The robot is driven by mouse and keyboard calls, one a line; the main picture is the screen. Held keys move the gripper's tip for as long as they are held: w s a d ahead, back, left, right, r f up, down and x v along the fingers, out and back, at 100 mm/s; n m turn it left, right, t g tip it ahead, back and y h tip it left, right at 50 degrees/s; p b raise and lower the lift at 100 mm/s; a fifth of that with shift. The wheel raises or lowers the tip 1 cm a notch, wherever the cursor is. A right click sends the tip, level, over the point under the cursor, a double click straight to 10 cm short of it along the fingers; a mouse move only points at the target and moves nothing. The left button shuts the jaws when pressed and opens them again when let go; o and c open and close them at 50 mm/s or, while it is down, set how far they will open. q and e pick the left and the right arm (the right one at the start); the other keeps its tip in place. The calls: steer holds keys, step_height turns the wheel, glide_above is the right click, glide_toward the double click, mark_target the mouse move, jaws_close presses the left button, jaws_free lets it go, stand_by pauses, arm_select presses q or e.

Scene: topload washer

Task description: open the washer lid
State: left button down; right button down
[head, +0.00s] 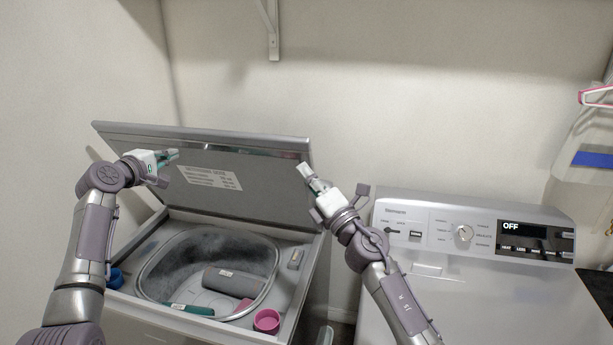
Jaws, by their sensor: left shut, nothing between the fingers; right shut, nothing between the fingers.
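The washer lid (262,177) is raised and leans back, its inner side with a white label facing me. The open washer (180,222) stands below it, with its drum opening (180,252) in plain view. My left gripper (174,154) is shut and empty, in front of the left part of the lid's inner side. My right gripper (304,169) is shut and empty, by the lid's right edge. I cannot tell whether either gripper touches the lid.
A grey cylinder (232,282) and a green-handled item (190,309) show at the drum opening. A pink cup (267,321) and a blue cup (115,278) sit on the washer's rim. A second machine (470,290) with an OFF display stands at the right. A wall bracket (272,30) hangs above.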

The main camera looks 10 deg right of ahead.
steer(key=shift+w+d+r, duration=0.2)
steer(key=shift+w+r, duration=0.15)
steer(key=shift+w, duration=0.15)
steer(key=shift+w+d+r, duration=0.2)
steer(key=shift+w+r, duration=0.15)
steer(key=shift+w, duration=0.1)
arm_select(q)
steer(key=c, duration=1.4)
jaws_free()
steer(key=shift+c, duration=0.2)
steer(key=o, duration=0.4)
steer(key=shift+s, duration=0.1)
